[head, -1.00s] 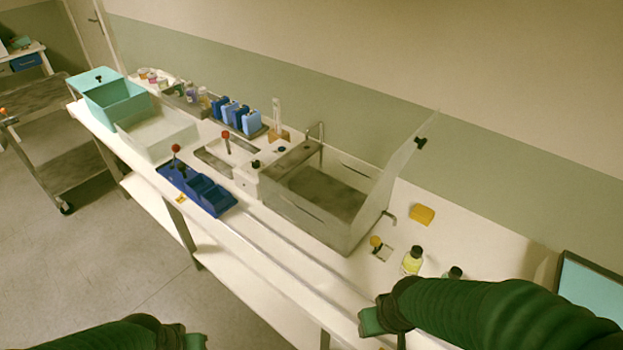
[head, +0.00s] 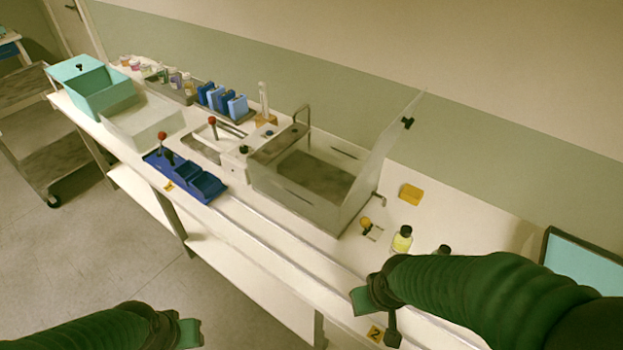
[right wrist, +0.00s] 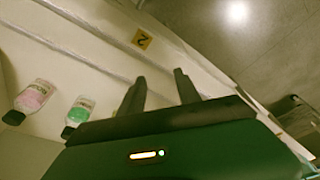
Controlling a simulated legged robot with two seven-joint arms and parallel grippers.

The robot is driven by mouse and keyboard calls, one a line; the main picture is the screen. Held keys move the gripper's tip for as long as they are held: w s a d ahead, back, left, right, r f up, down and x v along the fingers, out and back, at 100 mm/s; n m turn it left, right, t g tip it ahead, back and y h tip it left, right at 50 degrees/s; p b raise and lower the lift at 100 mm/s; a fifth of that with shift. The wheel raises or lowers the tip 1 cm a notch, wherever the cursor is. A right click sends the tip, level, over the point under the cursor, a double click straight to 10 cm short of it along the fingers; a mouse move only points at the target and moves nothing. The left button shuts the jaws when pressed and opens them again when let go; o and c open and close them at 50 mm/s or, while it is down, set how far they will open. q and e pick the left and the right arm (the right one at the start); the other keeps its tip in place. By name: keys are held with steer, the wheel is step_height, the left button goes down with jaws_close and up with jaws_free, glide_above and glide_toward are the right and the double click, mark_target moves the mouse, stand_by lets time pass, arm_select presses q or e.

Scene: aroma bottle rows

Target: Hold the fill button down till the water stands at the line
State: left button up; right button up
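No part is plainly marked as the fill button. A small dark blue cap (head: 268,133) and a white block with a black knob (head: 243,150) sit beside the clear-sided basin (head: 262,188). A thin tap (head: 303,107) stands at its back, and a tall clear cylinder (head: 264,98) is on a wooden foot. I cannot make out water or a line. My right gripper (head: 377,318) is over the bench's front edge, away from these; the right wrist view shows its fingers (right wrist: 158,76) apart and empty. My left gripper (head: 190,333) is low, off the bench; its fingers are unclear.
Pink (right wrist: 35,96) and green-labelled (right wrist: 80,112) bottles show near my right wrist.

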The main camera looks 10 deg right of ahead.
jaws_close()
stand_by(1.4)
